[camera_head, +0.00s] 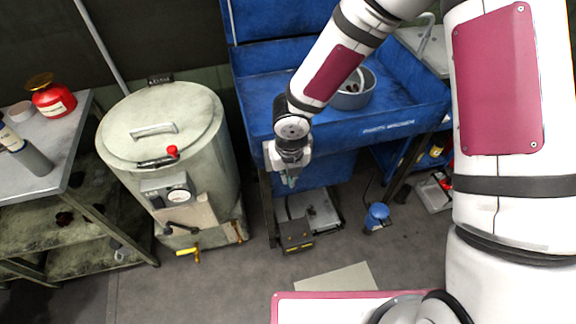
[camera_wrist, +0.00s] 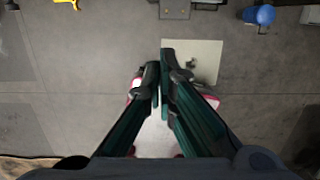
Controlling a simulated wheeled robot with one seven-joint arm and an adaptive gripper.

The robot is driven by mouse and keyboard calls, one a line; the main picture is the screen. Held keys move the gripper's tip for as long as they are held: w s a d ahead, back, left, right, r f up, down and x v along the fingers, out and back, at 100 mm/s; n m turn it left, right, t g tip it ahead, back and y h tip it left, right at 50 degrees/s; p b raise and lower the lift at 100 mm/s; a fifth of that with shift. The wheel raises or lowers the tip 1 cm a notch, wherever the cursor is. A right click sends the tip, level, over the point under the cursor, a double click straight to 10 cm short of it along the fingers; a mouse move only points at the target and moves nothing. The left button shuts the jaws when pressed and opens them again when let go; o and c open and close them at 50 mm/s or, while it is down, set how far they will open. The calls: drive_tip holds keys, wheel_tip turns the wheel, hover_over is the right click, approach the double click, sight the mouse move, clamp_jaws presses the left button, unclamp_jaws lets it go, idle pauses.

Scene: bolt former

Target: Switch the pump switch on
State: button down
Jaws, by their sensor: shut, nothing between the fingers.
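A small dark grey box (camera_head: 297,236) with two yellowish marks stands low in front of the pump unit (camera_head: 318,212) under the blue wash basin; it may carry the pump switch, but I cannot make out a switch or its position. The box's edge also shows at the top of the wrist view (camera_wrist: 175,10). My gripper (camera_head: 290,178) hangs in front of the basin's front edge, pointing down, well above the floor and apart from the box. In the wrist view its fingers (camera_wrist: 160,62) are together and empty.
The blue basin (camera_head: 410,112) holds a grey bowl (camera_head: 352,98). A pale round tank (camera_head: 168,130) with a red knob and yellow-handled valve stands left. A blue can (camera_head: 377,217) is right of the box. A pale sheet (camera_head: 338,277) lies on otherwise open floor.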

drive_tip(key=shift+w+a+f, duration=0.2)
drive_tip(key=shift+w+f, duration=0.2)
drive_tip(key=shift+w, duration=0.3)
drive_tip(key=shift+w+a+f, duration=0.2)
drive_tip(key=shift+w+f, duration=0.25)
drive_tip(key=shift+w, duration=0.2)
drive_tip(key=shift+w+a+f, duration=0.2)
drive_tip(key=shift+w+f, duration=0.2)
drive_tip(key=shift+w, duration=0.3)
drive_tip(key=shift+w+a+f+b, duration=0.1)
drive_tip(key=shift+w+f+b, duration=0.25)
drive_tip(key=shift+b, duration=0.3)
drive_tip(key=shift+r, duration=0.1)
drive_tip(key=shift+r+p, duration=0.45)
drive_tip(key=shift+r, duration=0.3)
